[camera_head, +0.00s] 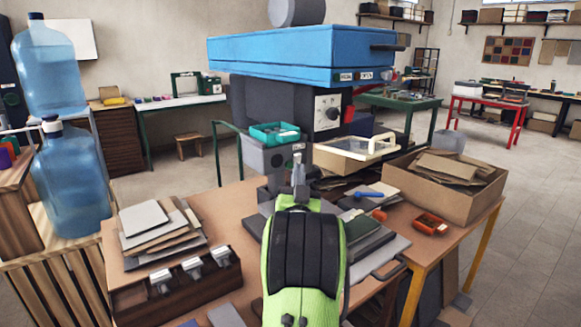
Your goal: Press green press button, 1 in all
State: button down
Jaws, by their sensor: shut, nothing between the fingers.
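A grey control box (272,158) stands on a post at the table's far edge, in front of the blue press (290,52). A teal-green open housing (262,137) sits on top of it, with a lighter green part inside that looks like the press button (285,136). My gripper (299,162) is shut and empty. It points up in the picture, overlapping the right side of the control box, below the green part. I cannot tell whether it touches the box. My arm hides part of the table.
On the brown table, stacked sheets (150,222) and a wooden block with metal clips (180,278) lie left. A cardboard box (445,185), a clear-lidded case (350,155) and an orange device (430,224) are right. Large water bottles (70,180) stand far left.

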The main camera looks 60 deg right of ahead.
jog(key=shift+w+d+r+p, duration=0.1)
jog(key=shift+w+d+p, duration=0.15)
jog(key=shift+p, duration=0.55)
jog(key=shift+w+d+p, duration=0.2)
jog(key=shift+w+p, duration=0.45)
jog(key=shift+p, duration=0.4)
dwell(0.6)
jog(key=shift+s+a+f+b, duration=0.1)
jog(key=shift+s+f+b, duration=0.15)
jog(key=shift+b, duration=0.5)
jog(key=shift+s+a+b, duration=0.2)
jog(key=shift+s+b, duration=0.1)
jog(key=shift+b, duration=0.45)
jog(key=shift+s+a+r+b, duration=0.1)
jog(key=shift+s+a+b, duration=0.05)
jog(key=shift+s+b, duration=0.25)
